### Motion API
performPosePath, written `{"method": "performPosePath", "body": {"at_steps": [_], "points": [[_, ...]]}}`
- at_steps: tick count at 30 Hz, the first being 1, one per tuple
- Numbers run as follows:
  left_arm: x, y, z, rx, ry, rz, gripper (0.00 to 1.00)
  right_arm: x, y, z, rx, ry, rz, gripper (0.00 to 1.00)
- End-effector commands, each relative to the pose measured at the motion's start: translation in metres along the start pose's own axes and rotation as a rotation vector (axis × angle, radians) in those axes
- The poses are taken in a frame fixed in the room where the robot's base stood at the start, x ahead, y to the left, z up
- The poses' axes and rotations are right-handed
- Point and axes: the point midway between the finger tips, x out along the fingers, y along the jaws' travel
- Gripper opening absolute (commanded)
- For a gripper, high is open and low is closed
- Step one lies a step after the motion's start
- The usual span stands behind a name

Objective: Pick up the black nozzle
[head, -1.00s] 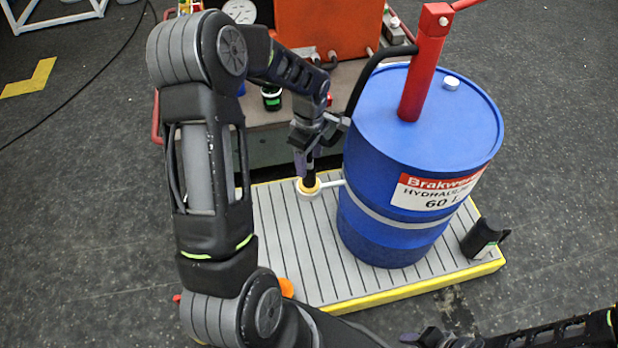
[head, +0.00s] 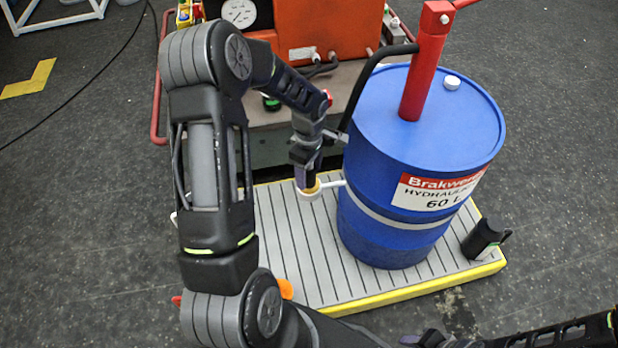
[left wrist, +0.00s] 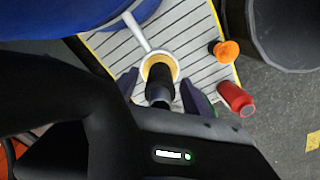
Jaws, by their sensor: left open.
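The black nozzle (left wrist: 159,82) stands in a white ring holder (left wrist: 144,64) with a yellow inside, on an arm from the blue drum. My left gripper (left wrist: 162,92) is open, its two fingers on either side of the nozzle with gaps showing. In the head view my left gripper (head: 306,178) points down over the white holder (head: 310,195) and hides most of the nozzle. A dark part at the bottom edge looks like my right gripper (head: 430,338); its jaws cannot be made out.
The blue drum (head: 415,150) with a red pump (head: 424,70) and black hose (head: 365,75) stands right of my left gripper. The slatted platform (head: 290,245) lies below. A black cradle (head: 484,239) sits at its right corner. An orange machine (head: 330,25) stands behind.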

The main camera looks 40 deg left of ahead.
Motion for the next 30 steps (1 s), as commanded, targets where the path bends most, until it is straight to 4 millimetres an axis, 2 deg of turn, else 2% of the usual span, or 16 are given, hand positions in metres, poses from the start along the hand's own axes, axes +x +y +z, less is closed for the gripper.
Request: {"method": "performPosePath", "body": {"at_steps": [5, 26, 30], "points": [[-0.0001, 0.0, -0.0001, 0.0, 0.0, 0.0, 0.59, 0.0, 0.0, 0.0, 0.0, 0.0, 0.0, 0.36], [-0.0001, 0.0, 0.0, 0.0, 0.0, 0.0, 0.01, 0.0, 0.0, 0.0, 0.0, 0.0, 0.0, 0.36], [-0.0001, 0.0, 0.0, 0.0, 0.0, 0.0, 0.0, 0.0, 0.0, 0.0, 0.0, 0.0, 0.0, 0.36]]}}
